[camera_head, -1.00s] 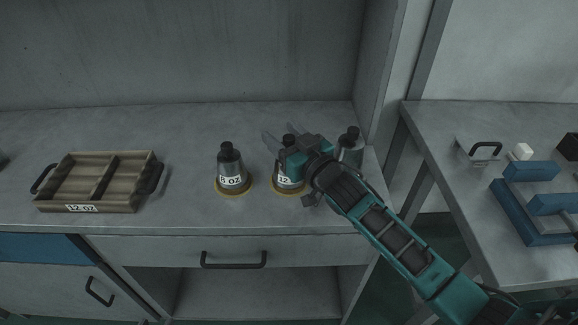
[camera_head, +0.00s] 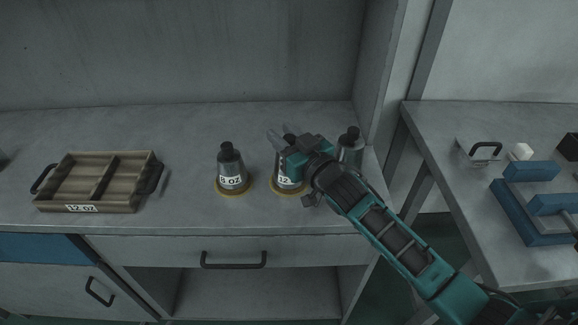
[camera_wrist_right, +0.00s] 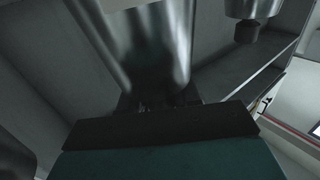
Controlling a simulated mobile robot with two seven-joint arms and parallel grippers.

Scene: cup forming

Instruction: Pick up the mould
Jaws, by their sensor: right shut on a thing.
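Three dark metal moulds with black knobs stand on the grey counter. The middle mould (camera_head: 285,184), labelled "12", stands on a yellow ring and is partly hidden by my right gripper (camera_head: 279,134). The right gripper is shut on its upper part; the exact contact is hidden. In the right wrist view the grey metal mould (camera_wrist_right: 150,45) fills the upper middle, close to the gripper. The left mould (camera_head: 231,170), labelled "8 oz", stands on its own yellow ring. The right mould (camera_head: 350,150) is partly behind my wrist. My left gripper is not in view.
A brown two-compartment tray (camera_head: 90,195) labelled "12 oz" sits at the left of the counter. The cabinet side wall (camera_head: 380,60) rises behind the right mould. A second table (camera_head: 440,130) at the right holds blue blocks (camera_head: 530,170) and a handled metal piece (camera_head: 478,155).

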